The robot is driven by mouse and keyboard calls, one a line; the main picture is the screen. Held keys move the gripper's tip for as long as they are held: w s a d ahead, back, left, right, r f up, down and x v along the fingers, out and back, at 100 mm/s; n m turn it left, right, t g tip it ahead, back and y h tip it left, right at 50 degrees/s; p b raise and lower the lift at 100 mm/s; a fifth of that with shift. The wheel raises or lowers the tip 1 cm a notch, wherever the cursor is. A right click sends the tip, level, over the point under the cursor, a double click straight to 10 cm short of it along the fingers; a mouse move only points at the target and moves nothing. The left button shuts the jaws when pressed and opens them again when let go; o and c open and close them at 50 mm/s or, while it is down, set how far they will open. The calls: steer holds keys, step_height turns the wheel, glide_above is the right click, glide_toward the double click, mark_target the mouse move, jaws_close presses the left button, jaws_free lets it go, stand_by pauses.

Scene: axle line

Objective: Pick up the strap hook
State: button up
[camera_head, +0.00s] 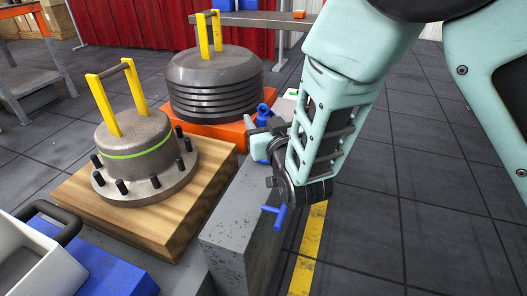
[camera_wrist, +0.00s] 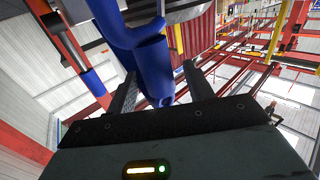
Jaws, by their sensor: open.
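The strap hook is most likely the blue piece with a curved top and a thick round shank. It fills the upper middle of the wrist view (camera_wrist: 155,72). In the head view its blue parts (camera_head: 263,109) show just behind and above my gripper (camera_head: 262,136), beside the orange base. My gripper's two dark fingers (camera_wrist: 160,78) are apart, with the blue shank between them in the wrist view. I cannot tell whether either finger touches it. Part of the hook is hidden behind the gripper in the head view.
A grey block (camera_head: 232,215) stands below my wrist. To the left, a flanged metal hub (camera_head: 145,165) with a yellow handle sits on a wooden board (camera_head: 190,205). Behind it, stacked dark discs (camera_head: 215,75) rest on an orange base (camera_head: 210,128). Open floor lies right.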

steer(key=shift+w, duration=0.1)
jaws_close()
stand_by(1.3)
steer(key=shift+r, duration=0.2)
